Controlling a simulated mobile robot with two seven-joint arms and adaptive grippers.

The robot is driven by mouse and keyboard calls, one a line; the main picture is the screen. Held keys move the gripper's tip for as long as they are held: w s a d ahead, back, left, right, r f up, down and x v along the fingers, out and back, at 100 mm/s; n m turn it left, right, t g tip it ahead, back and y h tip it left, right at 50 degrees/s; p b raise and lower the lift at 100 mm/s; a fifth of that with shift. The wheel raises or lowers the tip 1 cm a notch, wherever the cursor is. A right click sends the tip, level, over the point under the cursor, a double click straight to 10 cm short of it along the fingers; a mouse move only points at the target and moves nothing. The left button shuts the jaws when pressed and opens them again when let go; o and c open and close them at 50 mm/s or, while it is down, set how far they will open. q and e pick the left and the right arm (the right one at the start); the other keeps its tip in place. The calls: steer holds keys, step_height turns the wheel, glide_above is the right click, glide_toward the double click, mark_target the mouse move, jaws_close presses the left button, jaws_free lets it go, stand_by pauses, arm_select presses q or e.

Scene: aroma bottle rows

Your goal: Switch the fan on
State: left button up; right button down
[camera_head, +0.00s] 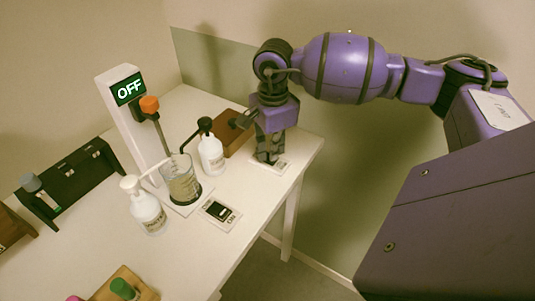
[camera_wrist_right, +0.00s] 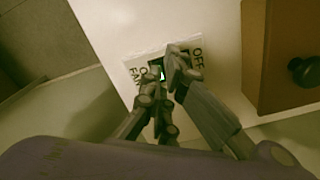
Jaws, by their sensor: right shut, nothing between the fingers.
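The fan switch plate (camera_head: 284,165) is white and lies at the right back corner of the table. In the right wrist view the plate (camera_wrist_right: 136,66) reads "FAN" and "ON" at one end and "OFF" at the other. A small green spot shows beside the "ON" label. My right gripper (camera_head: 268,158) points down over the plate, shut and empty. Its fingertips (camera_wrist_right: 172,68) cover much of the switch rocker; I cannot tell whether they touch it. No fan itself can be made out. My left gripper is not in view.
A white tower (camera_head: 138,128) with an "OFF" display stands by a glass beaker (camera_head: 183,186) and two white pump bottles. Another switch plate (camera_head: 232,222) lies in front. A brown wooden block (camera_head: 236,142) stands left of my right gripper. A black rack (camera_head: 80,180) is at left.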

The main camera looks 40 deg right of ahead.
steer(key=shift+r+p, duration=1.1)
steer(key=shift+r, duration=2.25)
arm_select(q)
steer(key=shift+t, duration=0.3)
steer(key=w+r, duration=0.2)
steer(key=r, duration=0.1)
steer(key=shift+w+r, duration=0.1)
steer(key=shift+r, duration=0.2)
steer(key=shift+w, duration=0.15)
